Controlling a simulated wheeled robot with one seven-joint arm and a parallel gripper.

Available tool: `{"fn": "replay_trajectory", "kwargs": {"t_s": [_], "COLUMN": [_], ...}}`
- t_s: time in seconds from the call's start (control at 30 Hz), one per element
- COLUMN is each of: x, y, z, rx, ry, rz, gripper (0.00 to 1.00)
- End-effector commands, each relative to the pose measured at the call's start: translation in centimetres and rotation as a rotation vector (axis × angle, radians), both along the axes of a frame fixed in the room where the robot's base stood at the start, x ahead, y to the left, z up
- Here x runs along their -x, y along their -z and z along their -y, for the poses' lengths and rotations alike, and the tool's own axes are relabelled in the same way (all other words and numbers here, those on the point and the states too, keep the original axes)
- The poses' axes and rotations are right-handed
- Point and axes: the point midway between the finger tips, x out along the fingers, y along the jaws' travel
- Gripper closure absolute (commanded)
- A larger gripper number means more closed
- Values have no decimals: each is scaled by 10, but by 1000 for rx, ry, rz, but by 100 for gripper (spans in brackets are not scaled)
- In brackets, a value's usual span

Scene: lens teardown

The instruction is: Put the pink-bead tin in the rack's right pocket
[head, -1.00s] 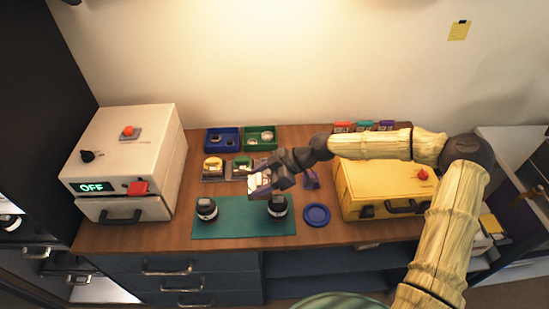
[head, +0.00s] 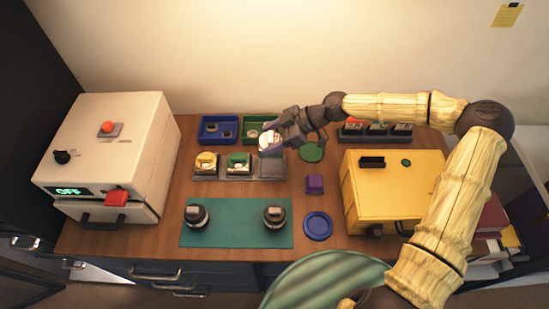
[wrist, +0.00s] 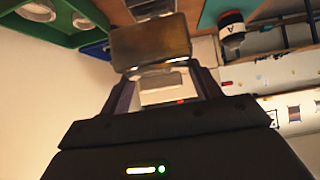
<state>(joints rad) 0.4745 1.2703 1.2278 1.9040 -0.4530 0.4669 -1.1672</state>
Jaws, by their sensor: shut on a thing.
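My gripper (head: 272,143) is shut on a small pale, shiny tin (head: 267,139) above the back of the table, just behind the rack. In the wrist view the tin (wrist: 150,43) is a brownish metallic block at the fingertips; its bead colour cannot be made out. The grey rack (head: 222,178) has a yellow-topped tin (head: 206,161) in its left pocket and a green-topped tin (head: 238,161) in its middle pocket. Its right pocket (head: 270,169) looks empty, in front of and below my gripper.
Blue (head: 218,141) and green (head: 252,121) trays stand behind the rack. A teal mat (head: 236,236) with two dark lenses lies in front. A purple block (head: 314,184), blue disc (head: 317,225) and yellow case (head: 375,202) are to the right, a white machine (head: 105,160) to the left.

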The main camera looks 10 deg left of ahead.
Motion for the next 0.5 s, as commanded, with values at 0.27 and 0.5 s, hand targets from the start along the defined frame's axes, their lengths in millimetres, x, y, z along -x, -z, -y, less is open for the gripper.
{"fn": "replay_trajectory", "kwargs": {"t_s": [0.27, 0.5], "x": [1, 1], "y": [0, 14], "z": [-1, -1], "rx": [0, 0], "ry": [-1, -3], "rz": [0, -3], "gripper": [67, 67]}}
